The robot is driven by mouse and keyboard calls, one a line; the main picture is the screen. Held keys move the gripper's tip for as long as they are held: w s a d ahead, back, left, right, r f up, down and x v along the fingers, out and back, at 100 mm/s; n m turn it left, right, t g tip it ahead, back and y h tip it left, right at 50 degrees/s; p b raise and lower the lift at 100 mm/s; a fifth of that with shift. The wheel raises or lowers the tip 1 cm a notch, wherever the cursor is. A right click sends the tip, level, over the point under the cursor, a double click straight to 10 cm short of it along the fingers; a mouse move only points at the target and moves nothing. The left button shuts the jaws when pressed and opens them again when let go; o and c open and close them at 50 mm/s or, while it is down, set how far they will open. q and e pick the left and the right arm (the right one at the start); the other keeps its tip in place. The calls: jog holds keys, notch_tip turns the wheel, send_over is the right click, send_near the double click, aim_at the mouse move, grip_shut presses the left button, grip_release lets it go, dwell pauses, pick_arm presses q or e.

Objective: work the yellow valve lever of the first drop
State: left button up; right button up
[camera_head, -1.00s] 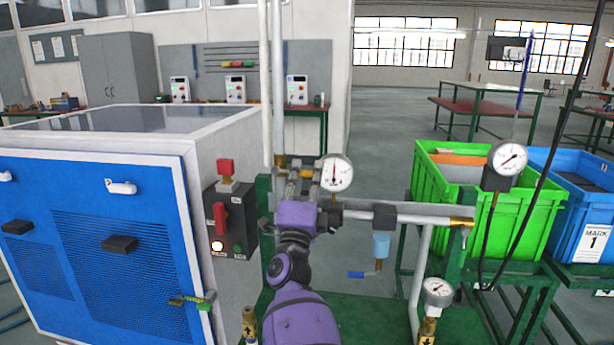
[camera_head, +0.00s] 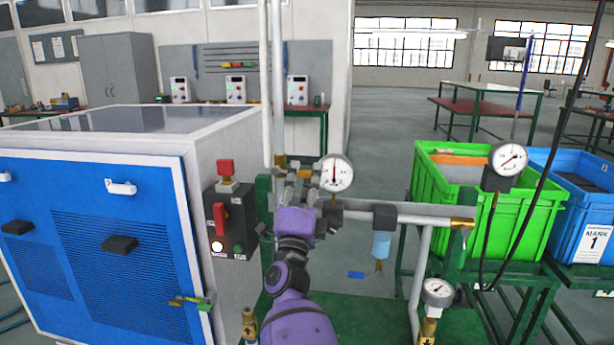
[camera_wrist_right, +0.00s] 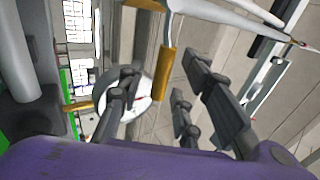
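My right gripper (camera_head: 300,178) is at the upright grey pipe (camera_head: 278,130), just left of a round white gauge (camera_head: 336,173). In the right wrist view its fingers (camera_wrist_right: 165,105) are spread apart, with a brass-coloured fitting (camera_wrist_right: 167,75) appearing between them. I cannot tell whether the fingers touch it. I cannot make out a yellow valve lever near the gripper; the hand covers part of the pipework. A blue handle (camera_head: 356,275) shows below the light-blue bowl (camera_head: 381,246), right of my arm. My left gripper is not in view.
A red-handled switch box (camera_head: 228,225) on the blue cabinet (camera_head: 120,240) stands close left of my arm. Green (camera_head: 525,215) and blue crates (camera_head: 590,225) stand further right. A lower gauge (camera_head: 437,291) stands at front right.

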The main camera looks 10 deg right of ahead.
jog(key=v, duration=1)
jog(key=shift+s+f, duration=0.2)
jog(key=shift+s, duration=0.1)
jog(key=shift+a, duration=0.1)
